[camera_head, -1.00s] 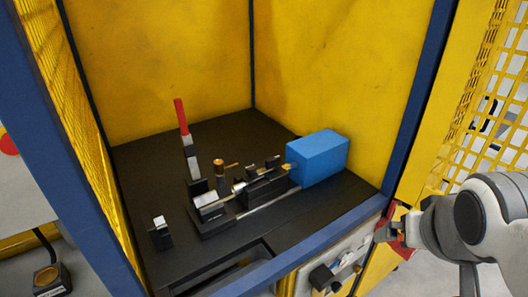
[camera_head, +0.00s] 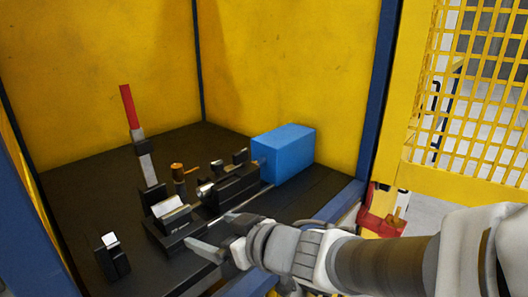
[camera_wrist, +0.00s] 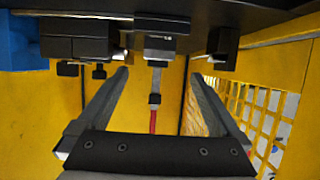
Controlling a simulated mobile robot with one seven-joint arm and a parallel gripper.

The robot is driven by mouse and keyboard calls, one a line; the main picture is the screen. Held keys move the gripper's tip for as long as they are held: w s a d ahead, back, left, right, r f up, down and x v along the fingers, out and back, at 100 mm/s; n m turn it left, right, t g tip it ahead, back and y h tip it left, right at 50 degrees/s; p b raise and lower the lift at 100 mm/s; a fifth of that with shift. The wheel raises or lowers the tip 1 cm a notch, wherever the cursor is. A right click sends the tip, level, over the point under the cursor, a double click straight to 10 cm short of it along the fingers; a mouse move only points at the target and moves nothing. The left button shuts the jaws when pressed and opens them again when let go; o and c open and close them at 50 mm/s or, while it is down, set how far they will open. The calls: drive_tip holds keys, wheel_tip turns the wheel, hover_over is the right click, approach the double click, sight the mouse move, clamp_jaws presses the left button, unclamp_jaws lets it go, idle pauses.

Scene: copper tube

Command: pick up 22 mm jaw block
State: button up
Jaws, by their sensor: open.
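No size marking is readable, so I cannot tell for certain which part is the 22 mm jaw block. A separate small black block with a silver face (camera_head: 113,257) stands upright alone at the front left of the black table. It also shows as a dark block in the wrist view (camera_wrist: 222,45), at the upper right. Another silver-topped block (camera_head: 171,214) sits at the near end of the bench fixture. My gripper (camera_head: 214,231) is open and empty at the fixture's front, right of the lone block. In the wrist view my gripper (camera_wrist: 160,76) has its fingers spread, with nothing between them.
A red-handled lever (camera_head: 130,106) rises behind the fixture (camera_head: 230,189). A blue box (camera_head: 284,153) stands at its far end. Yellow walls (camera_head: 290,60) enclose the black table (camera_head: 85,185), with a blue frame along the front. The table's left part is mostly clear.

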drive_tip(key=p, duration=0.2)
drive_tip(key=b, duration=0.1)
approach(178, 215)
drive_tip(key=x, duration=0.2)
drive_tip(key=f+x, duration=0.1)
drive_tip(key=x, duration=0.2)
drive_tip(key=shift+f, duration=0.1)
drive_tip(key=shift+r+b+x, duration=0.1)
drive_tip(key=shift+b+x, duration=0.25)
drive_tip(key=shift+x, duration=1.3)
drive_tip(key=shift+r+b+x, duration=0.15)
drive_tip(key=shift+b+x, duration=0.15)
drive_tip(key=shift+x, duration=1.3)
clamp_jaws()
drive_tip(key=shift+a+r, duration=0.15)
drive_tip(key=shift+r, duration=0.15)
